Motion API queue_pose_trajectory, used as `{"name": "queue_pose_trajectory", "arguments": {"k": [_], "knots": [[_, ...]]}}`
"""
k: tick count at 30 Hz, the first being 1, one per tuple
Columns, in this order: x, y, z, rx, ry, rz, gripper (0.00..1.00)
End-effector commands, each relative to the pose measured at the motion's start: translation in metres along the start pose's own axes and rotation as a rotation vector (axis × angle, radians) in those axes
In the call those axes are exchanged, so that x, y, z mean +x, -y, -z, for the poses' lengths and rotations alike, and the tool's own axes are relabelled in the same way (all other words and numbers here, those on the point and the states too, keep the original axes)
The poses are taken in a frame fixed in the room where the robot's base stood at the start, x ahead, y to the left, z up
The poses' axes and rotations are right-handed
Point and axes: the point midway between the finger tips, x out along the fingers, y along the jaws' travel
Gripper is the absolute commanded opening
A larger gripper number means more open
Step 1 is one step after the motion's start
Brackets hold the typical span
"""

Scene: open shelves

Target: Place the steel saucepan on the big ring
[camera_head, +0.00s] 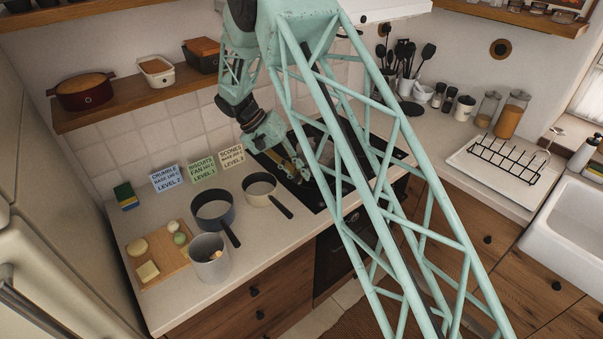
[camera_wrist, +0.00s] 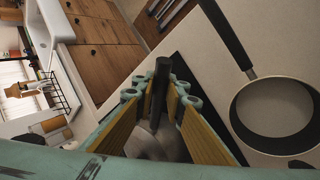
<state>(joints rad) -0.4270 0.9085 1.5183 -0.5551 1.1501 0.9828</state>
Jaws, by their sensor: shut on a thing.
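My gripper (camera_head: 297,172) is low over the black hob (camera_head: 308,198) in the head view. In the wrist view my gripper (camera_wrist: 160,98) has its yellow-padded fingers closed around a dark upright handle (camera_wrist: 161,75). A grey metal surface (camera_wrist: 150,146), seemingly the steel saucepan, shows between and beneath the fingers. My arm's lattice covers much of the hob and most of the held pan in the head view. I cannot tell whether the pan touches the hob, nor make out the big ring.
A cream saucepan (camera_head: 259,184) and a dark blue saucepan (camera_head: 213,206) stand left of the hob. A grey pot (camera_head: 209,262) and a wooden board (camera_head: 171,270) are nearer the front. Cards (camera_head: 203,172) stand along the wall. Utensils (camera_head: 404,60) are behind right.

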Motion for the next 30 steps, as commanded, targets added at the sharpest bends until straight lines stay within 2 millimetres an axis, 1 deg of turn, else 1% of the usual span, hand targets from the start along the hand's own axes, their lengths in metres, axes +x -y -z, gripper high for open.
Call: {"name": "queue_pose_trajectory", "arguments": {"k": [7,14,30], "knots": [[-0.001,-0.001,0.001,0.000,-0.002,0.000,0.00],[0.003,0.002,0.001,-0.001,-0.002,0.000,0.00],[0.025,0.018,0.000,-0.002,-0.002,0.000,0.00]]}}
